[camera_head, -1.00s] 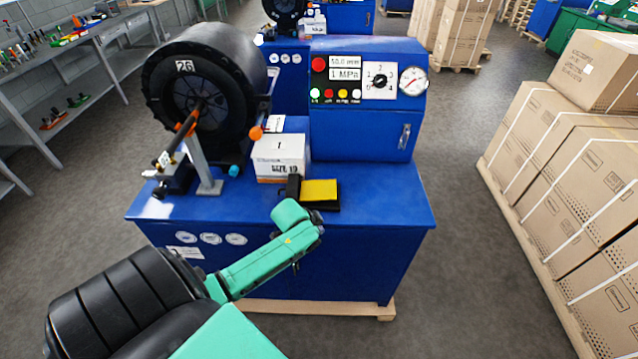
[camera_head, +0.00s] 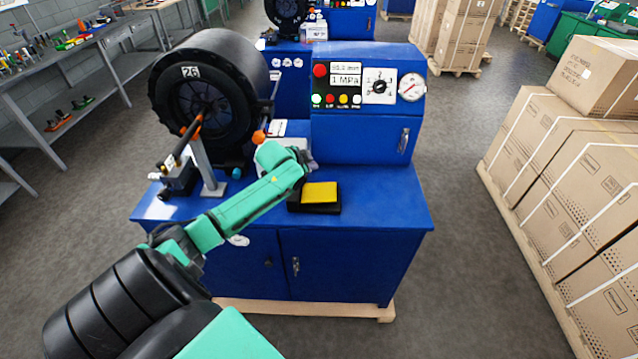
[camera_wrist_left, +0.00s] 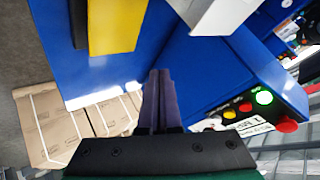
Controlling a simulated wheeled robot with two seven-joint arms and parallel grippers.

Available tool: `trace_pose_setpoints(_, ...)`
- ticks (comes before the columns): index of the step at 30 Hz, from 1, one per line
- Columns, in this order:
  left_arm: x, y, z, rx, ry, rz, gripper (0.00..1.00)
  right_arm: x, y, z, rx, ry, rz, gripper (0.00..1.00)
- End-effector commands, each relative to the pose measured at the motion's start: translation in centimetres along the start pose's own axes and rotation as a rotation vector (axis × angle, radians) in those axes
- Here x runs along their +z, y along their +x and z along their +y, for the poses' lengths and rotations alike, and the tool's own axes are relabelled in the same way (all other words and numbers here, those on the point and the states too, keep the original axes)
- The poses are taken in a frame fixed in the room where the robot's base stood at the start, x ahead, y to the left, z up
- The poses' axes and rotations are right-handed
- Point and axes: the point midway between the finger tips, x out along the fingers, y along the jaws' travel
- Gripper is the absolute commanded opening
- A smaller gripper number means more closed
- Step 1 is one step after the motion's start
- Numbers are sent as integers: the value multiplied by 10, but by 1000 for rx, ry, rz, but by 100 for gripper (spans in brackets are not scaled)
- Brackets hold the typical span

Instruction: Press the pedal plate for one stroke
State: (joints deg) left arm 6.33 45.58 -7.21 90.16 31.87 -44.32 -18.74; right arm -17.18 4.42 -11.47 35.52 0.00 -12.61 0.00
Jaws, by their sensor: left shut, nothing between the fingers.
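The yellow pedal plate (camera_head: 320,192) sits on its black base (camera_head: 316,208) on the blue machine's top (camera_head: 385,205), near its front edge. My left gripper (camera_head: 310,163) is above and just behind the pedal, beside the white box, and partly hidden by my own wrist. In the left wrist view its two dark fingers (camera_wrist_left: 158,88) are shut with nothing between them. The yellow plate (camera_wrist_left: 116,25) shows at the upper left there, apart from the fingertips. My right gripper is not in view.
The white box (camera_head: 284,147) is partly hidden behind my wrist. The control cabinet (camera_head: 360,140) stands at the back, and the black crimper head (camera_head: 205,95) to the left. In the left wrist view a green light (camera_wrist_left: 264,97) glows on the panel. Stacked cartons (camera_head: 570,160) stand at right.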

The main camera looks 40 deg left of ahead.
Motion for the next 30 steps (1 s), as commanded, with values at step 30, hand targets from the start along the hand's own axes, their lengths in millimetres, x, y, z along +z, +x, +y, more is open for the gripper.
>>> trace_pose_setpoints(30, 44, 60, 44, 0, 0, 0, 0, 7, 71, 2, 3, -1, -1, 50)
